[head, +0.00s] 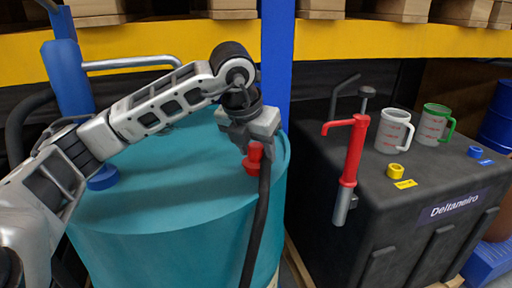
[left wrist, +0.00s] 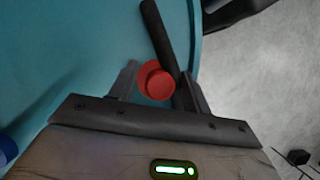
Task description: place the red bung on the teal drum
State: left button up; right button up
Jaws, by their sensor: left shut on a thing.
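The teal drum (head: 170,215) stands in the middle left of the head view; its top also fills the left of the left wrist view (left wrist: 70,60). My left gripper (head: 254,145) is over the right part of the drum top, pointing down. It is shut on the red bung (head: 253,160), which shows between the fingers in the left wrist view (left wrist: 156,81). I cannot tell whether the bung touches the drum top. A black hose (head: 258,225) hangs down the drum's front beside the bung. My right gripper is not in view.
A blue pump (head: 70,75) with a grey handle stands at the drum's back left. To the right, a black tank (head: 400,220) bears a red hand pump (head: 352,150), measuring jugs (head: 394,131), a yellow cap (head: 396,170) and a blue cap (head: 474,152). A blue post (head: 277,60) rises behind.

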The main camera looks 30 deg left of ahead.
pick_arm(q)
jog(key=shift+f, duration=0.2)
jog(key=o, duration=1.1)
jog(key=shift+r, duration=0.1)
jog(key=shift+r, duration=0.2)
jog(key=shift+s+r, duration=0.1)
jog(key=shift+r, duration=0.2)
jog(key=v, duration=1.1)
jog(key=shift+r, duration=0.1)
